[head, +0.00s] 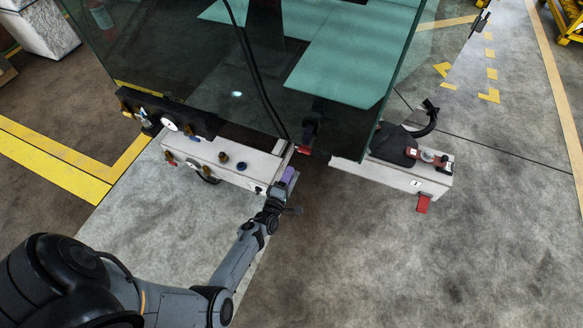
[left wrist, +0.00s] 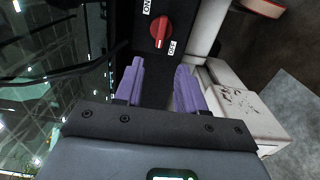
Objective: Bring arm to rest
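My left arm reaches in from the bottom left of the head view. Its left gripper (head: 287,176), with purple fingers, is beside the inner end of the trolley's pale left beam (head: 232,168). The fingers also show in the left wrist view (left wrist: 160,88); they stand apart, with nothing visible held between them. Ahead of them is a red rotary switch (left wrist: 160,29) on a dark panel, with ON and OFF labels. The switch is beyond the fingertips, and a gap shows between them. My right gripper is not in view.
A large glass cab (head: 330,55) stands above the trolley. Dark cables hang down the glass. Open floor lies at the right. Yellow lines (head: 60,165) mark the floor at left.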

